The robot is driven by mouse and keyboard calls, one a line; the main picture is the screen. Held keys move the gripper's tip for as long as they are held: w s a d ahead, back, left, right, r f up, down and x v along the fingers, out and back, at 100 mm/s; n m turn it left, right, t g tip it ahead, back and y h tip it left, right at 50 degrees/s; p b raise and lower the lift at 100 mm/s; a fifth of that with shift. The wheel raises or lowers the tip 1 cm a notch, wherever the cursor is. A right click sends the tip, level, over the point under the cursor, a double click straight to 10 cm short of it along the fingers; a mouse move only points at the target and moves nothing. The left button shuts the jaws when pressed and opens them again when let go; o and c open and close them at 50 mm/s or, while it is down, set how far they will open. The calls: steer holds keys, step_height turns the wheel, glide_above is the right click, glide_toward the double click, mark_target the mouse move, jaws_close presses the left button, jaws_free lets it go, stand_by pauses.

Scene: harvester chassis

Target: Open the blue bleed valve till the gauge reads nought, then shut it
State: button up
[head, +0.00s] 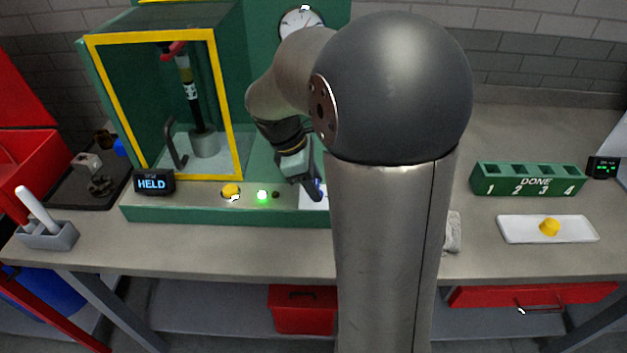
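The round white gauge (301,24) is on the green back panel of the test rig. My arm hides its lower right, and its reading is too small to tell. My gripper (315,190) points down at the front right of the rig, over the ledge. A small dark blue piece shows at its tip. I cannot tell whether that is the blue bleed valve or part of my gripper, nor whether they touch. My arm hides the area to the right. The finger gap is too small to see.
The yellow-framed cage (97,95) holds a hose end in a grey cup (204,143). A display (153,183) reads HELD, beside a yellow button (231,189) and a lit green lamp (263,196). A green DONE rack (528,180) and white tray (515,231) are at right.

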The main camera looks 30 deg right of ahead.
steer(key=shift+c, duration=0.9)
steer(key=shift+r+m, duration=0.1)
steer(key=shift+m, duration=0.2)
steer(key=m+g+p, duration=0.1)
steer(key=m, duration=0.1)
steer(key=shift+w+m+y+p, duration=0.1)
steer(key=shift+m+y+p, duration=0.2)
steer(key=shift+y+p, duration=0.1)
steer(key=m+g+y+p, duration=0.1)
steer(key=m, duration=0.3)
steer(key=shift+d+p, duration=0.15)
steer(key=shift+p, duration=0.2)
steer(key=m+y, duration=0.1)
steer(key=m, duration=0.1)
steer(key=m+y+p, duration=0.1)
steer(key=m, duration=0.2)
steer(key=shift+w+d, duration=0.1)
steer(key=shift+d, duration=0.05)
steer(key=shift+d+m+y+p, duration=0.1)
steer(key=shift+m+y+p, duration=0.5)
steer(key=shift+m, duration=1.4)
steer(key=shift+y, duration=0.3)
